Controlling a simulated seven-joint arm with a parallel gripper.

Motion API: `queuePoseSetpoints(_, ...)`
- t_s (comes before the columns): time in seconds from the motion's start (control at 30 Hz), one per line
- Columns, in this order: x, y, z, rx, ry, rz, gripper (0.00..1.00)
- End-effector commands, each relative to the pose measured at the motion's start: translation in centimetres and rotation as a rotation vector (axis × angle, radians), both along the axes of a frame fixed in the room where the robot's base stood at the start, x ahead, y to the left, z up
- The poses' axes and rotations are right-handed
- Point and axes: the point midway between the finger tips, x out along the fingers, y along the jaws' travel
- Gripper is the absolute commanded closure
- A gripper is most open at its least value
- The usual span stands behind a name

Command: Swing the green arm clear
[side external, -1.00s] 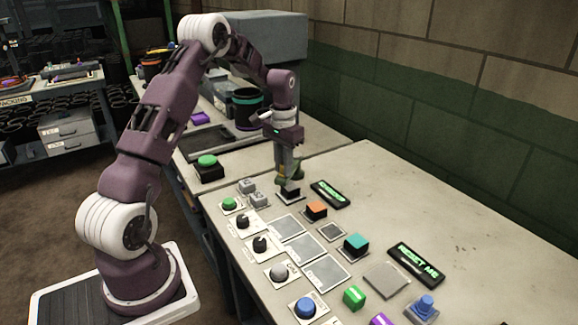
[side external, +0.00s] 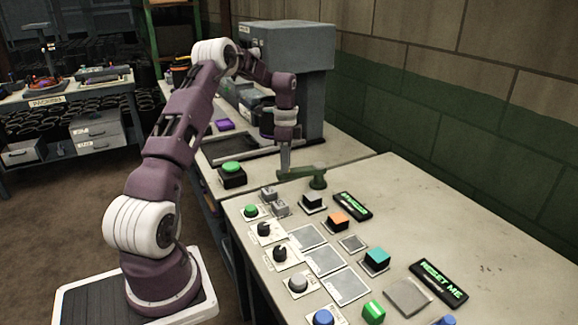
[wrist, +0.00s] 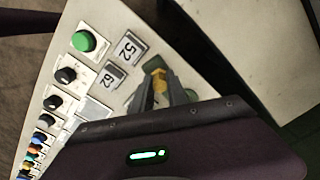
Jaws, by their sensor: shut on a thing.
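The green arm (side external: 300,172) is a low swing bar on a round green post (side external: 318,181) at the back left of the panel table. My gripper (side external: 285,172) points down and is shut on the free end of the green arm. In the wrist view my gripper (wrist: 160,84) shows its two fingers around a yellow piece (wrist: 155,78) at the arm's end. Part of the green arm is hidden behind the fingers and gripper body.
Two small grey numbered blocks (side external: 274,200) and a small green button (side external: 250,211) stand close by. A large green button on a black box (side external: 232,174) sits to the left. An orange-topped button (side external: 338,220) and lit sign (side external: 353,205) are to the right.

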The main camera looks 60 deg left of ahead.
Motion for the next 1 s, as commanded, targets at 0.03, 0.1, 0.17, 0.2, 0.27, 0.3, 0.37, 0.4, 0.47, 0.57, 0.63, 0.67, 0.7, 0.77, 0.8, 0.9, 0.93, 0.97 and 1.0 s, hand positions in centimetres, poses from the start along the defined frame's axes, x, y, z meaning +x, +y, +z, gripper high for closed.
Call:
queuePoseSetpoints(0.03,0.2,0.4,0.1,0.002,-0.004,-0.022,1.00)
queuePoseSetpoints(0.1,0.3,0.7,0.1,0.002,-0.004,-0.057,1.00)
queuePoseSetpoints(0.17,0.4,1.0,0.1,0.001,-0.005,-0.082,1.00)
queuePoseSetpoints(0.2,0.4,1.1,0.1,0.001,-0.004,-0.096,1.00)
queuePoseSetpoints(0.27,0.5,1.3,0.1,0.001,-0.004,-0.116,1.00)
queuePoseSetpoints(0.3,0.5,1.4,0.1,0.001,-0.004,-0.125,1.00)
queuePoseSetpoints(0.37,0.6,1.5,0.1,0.001,-0.005,-0.139,1.00)
queuePoseSetpoints(0.4,0.6,1.5,0.1,0.002,-0.005,-0.145,1.00)
queuePoseSetpoints(0.47,0.6,1.6,0.1,0.002,-0.005,-0.152,1.00)
queuePoseSetpoints(0.57,0.7,1.7,0.1,0.001,-0.005,-0.159,1.00)
queuePoseSetpoints(0.63,0.7,1.7,0.1,0.002,-0.005,-0.160,1.00)
queuePoseSetpoints(0.67,0.7,1.7,0.1,0.002,-0.005,-0.161,1.00)
queuePoseSetpoints(0.7,0.7,1.7,0.1,0.003,-0.006,-0.161,1.00)
queuePoseSetpoints(0.77,0.7,1.7,0.1,0.003,-0.006,-0.160,1.00)
queuePoseSetpoints(0.8,0.7,1.7,0.1,0.004,-0.007,-0.160,1.00)
queuePoseSetpoints(0.9,0.7,1.8,0.2,0.005,-0.007,-0.160,1.00)
queuePoseSetpoints(0.93,0.7,1.8,0.2,0.005,-0.007,-0.160,0.78)
queuePoseSetpoints(0.97,0.7,1.8,0.2,0.005,-0.007,-0.160,0.72)
queuePoseSetpoints(1.0,0.7,1.8,0.1,0.005,-0.006,-0.159,0.64)
